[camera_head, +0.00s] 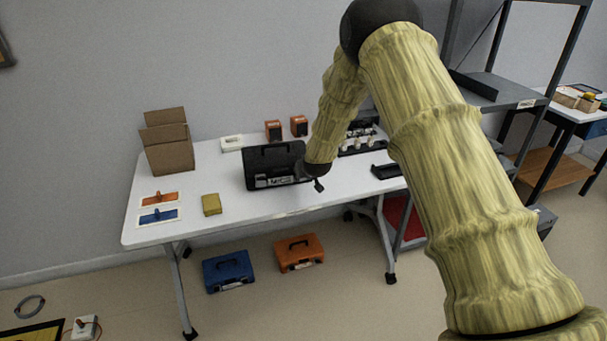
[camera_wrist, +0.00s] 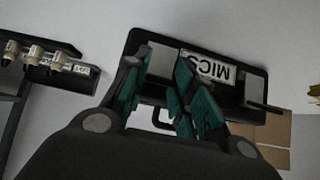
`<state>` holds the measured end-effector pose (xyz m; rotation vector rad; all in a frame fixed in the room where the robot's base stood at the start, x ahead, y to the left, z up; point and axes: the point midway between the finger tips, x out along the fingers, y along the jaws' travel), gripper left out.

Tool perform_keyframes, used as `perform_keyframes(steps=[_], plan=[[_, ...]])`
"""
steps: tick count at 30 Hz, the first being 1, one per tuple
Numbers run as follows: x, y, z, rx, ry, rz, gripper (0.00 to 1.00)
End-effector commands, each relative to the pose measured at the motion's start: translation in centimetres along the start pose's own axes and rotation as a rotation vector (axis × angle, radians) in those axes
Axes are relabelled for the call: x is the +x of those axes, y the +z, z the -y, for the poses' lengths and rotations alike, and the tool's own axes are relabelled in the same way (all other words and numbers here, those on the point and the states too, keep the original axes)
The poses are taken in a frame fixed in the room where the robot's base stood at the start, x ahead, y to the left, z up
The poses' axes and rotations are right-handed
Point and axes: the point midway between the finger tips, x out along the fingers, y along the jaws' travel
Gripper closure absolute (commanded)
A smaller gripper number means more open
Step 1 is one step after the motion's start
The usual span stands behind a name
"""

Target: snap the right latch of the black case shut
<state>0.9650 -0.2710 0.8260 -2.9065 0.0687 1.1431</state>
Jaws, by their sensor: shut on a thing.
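The black case (camera_head: 262,168) stands on the white table with its "MICS" label facing the front. In the wrist view, the case (camera_wrist: 143,38) appears turned round, with its label upside down. Its right latch (camera_wrist: 161,59) is a grey plate left of the label there, and its other latch (camera_wrist: 256,88) is at the far right. My gripper (camera_head: 318,184) is at the right front corner of the case. In the wrist view, the green-padded fingers of my gripper (camera_wrist: 165,76) are shut on the right latch. The fingers partly hide the label and case front.
A yellow block (camera_head: 211,205) and a cardboard box (camera_head: 170,158) are to the left. The table front (camera_head: 285,204) is clear.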

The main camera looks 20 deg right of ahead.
Motion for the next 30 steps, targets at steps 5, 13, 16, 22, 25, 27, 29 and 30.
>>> perform_keyframes(steps=[5,13,16,22,25,27,29,30], plan=[[0.0,-0.1,0.0,0.0,0.0,-0.002,0.63],[0.0,-0.1,0.0,0.0,0.0,-0.001,0.52],[0.0,-0.1,0.0,0.0,0.0,-0.001,0.52],[-1.2,-0.1,0.0,0.0,0.0,-0.001,0.52],[-2.5,-0.1,0.0,0.0,0.0,-0.001,0.52],[-3.6,-0.1,0.0,0.0,0.0,-0.002,0.52],[-4.5,-0.2,0.0,0.0,0.0,-0.003,0.52],[-5.1,-0.1,0.0,0.0,0.0,-0.002,0.52]])
